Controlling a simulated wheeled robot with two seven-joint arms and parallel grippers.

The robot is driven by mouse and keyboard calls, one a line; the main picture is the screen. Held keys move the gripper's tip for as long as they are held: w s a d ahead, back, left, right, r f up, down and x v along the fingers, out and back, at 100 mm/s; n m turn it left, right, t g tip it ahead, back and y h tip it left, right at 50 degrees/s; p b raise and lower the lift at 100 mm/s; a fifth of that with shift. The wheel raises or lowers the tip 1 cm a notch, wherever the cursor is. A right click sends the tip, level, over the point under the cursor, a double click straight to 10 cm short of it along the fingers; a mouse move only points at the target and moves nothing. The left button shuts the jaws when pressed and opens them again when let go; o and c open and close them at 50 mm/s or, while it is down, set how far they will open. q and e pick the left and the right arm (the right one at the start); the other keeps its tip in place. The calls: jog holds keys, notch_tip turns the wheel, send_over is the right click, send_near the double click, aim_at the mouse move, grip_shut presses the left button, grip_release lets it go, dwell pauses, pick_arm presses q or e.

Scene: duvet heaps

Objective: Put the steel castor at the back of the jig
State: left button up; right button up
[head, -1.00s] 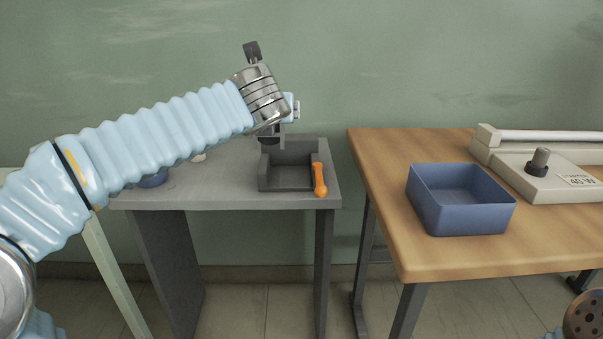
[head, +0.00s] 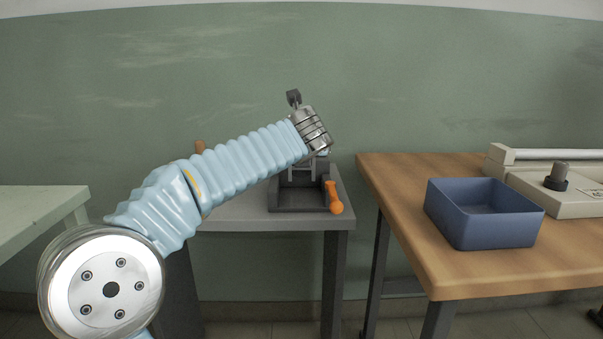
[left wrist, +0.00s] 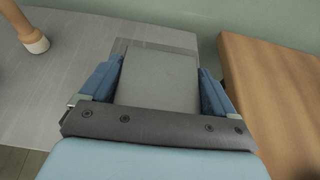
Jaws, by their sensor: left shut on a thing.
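The dark grey jig (head: 297,209) stands on the grey table, with an orange handle (head: 333,198) on its right side. My left gripper (head: 306,168) is over the jig, pointing down, and hides part of it. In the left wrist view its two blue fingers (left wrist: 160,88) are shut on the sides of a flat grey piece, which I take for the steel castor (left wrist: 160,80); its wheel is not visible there. I cannot tell whether the castor touches the jig. My right gripper is not in view.
The grey table (head: 240,212) is narrow. A brown peg-like thing (left wrist: 28,30) stands at its left in the left wrist view. To the right, past a gap, a wooden table (head: 405,215) holds a blue bin (head: 485,220) and a beige machine (head: 575,200). A green wall is behind.

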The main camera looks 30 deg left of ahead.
pick_arm(q)
jog(key=shift+w+a+f, duration=0.3)
jog(key=shift+f, duration=0.15)
jog(key=shift+w+a+f+b, duration=0.15)
jog(key=shift+f+b, duration=0.15)
jog(key=shift+f, duration=0.4)
jog(key=shift+w+a+f+b, duration=0.1)
jog(key=shift+w+f+b, duration=0.2)
jog(key=shift+f, duration=0.45)
jog(key=shift+w+a+f+b, duration=0.1)
jog(key=shift+f+b, duration=0.25)
jog(key=shift+f, duration=0.35)
jog(key=shift+f, duration=0.1)
jog(key=shift+f, duration=0.15)
jog(key=o, duration=1.1)
jog(key=shift+c, duration=0.2)
jog(key=shift+r, duration=0.2)
jog(key=shift+s+d+r, duration=0.15)
jog(key=shift+s+d, duration=0.1)
jog(key=shift+s, duration=0.05)
jog(key=v, duration=1.1)
jog(key=shift+s, duration=0.2)
